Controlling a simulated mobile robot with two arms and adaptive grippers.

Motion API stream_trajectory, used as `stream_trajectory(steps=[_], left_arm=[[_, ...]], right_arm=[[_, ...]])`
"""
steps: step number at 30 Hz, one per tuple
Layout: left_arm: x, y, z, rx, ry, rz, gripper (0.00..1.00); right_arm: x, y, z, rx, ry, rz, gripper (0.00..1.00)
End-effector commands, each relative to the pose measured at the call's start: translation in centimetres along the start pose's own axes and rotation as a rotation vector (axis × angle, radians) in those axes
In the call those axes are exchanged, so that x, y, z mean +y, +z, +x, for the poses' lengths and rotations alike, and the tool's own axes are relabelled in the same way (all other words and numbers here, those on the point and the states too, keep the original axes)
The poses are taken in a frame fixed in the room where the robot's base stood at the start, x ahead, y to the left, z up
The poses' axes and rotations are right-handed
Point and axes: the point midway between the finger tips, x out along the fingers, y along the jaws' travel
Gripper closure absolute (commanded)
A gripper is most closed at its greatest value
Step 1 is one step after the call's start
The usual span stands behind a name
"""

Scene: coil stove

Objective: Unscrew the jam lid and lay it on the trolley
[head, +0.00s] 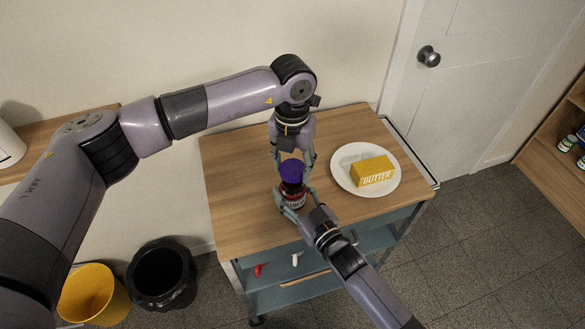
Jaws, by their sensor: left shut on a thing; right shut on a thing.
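The jam jar (293,196) stands upright on the wooden top of the trolley (235,210), with a dark red body and a partly visible label. Its purple lid (291,171) is on top of the jar. My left gripper (291,168) comes down from above and is shut on the lid, with its fingers on either side of it. My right gripper (292,202) reaches in from the lower right and is shut around the jar's body. I cannot tell whether the lid has turned on the jar.
A white plate (346,180) with a yellow butter pack (372,171) stands right of the jar. The trolley's left part is clear. Its lower shelf holds a red item (260,269). A yellow bin (94,299) and a black bin (162,276) stand on the floor at left.

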Motion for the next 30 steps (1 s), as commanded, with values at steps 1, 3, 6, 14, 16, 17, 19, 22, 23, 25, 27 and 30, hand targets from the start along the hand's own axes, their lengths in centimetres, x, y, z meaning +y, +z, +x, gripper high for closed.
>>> stream_trajectory(steps=[1, 3, 6, 14, 16, 17, 19, 22, 23, 25, 27, 30], left_arm=[[0.0, 0.1, -0.8, -0.002, 0.000, 0.000, 0.85], [0.0, 0.1, -1.6, -0.002, 0.001, -0.001, 0.85], [0.0, 0.0, -2.1, 0.000, 0.000, -0.001, 0.85], [0.0, 0.0, -2.1, 0.000, 0.000, -0.001, 0.85], [0.0, 0.0, -2.1, 0.001, 0.000, 0.000, 0.85], [0.0, 0.0, -2.0, 0.000, 0.000, 0.000, 0.85], [0.0, 0.0, -2.0, 0.000, 0.000, 0.000, 0.85], [0.0, 0.0, -2.0, 0.000, 0.000, 0.000, 0.85], [0.0, 0.0, -2.0, 0.001, 0.000, 0.000, 0.85], [0.0, 0.0, -2.0, 0.001, 0.000, 0.000, 0.85], [0.0, 0.0, -2.0, 0.001, 0.000, 0.000, 0.85], [0.0, 0.0, -2.0, 0.001, 0.000, 0.000, 0.85]], right_arm=[[0.0, 0.1, 0.0, -0.002, 0.001, -0.001, 1.00], [0.0, 0.1, 0.0, -0.002, 0.001, -0.001, 1.00], [0.0, 0.1, 0.0, -0.002, 0.001, -0.001, 1.00], [0.0, 0.1, 0.0, -0.001, 0.001, -0.001, 0.42], [0.0, 0.1, 0.0, -0.001, 0.000, -0.001, 0.37], [0.0, 0.1, 0.0, -0.001, 0.000, -0.001, 0.35], [0.0, 0.0, 0.0, -0.001, 0.000, -0.001, 0.31], [0.0, 0.0, 0.0, -0.001, 0.000, 0.000, 0.24], [0.0, 0.0, 0.0, -0.001, 0.000, 0.000, 0.24], [0.0, 0.0, 0.0, 0.000, 0.000, 0.000, 0.24], [0.0, 0.0, 0.0, 0.000, 0.000, 0.000, 0.24], [0.0, 0.0, 0.0, 0.000, 0.000, 0.000, 0.24]])
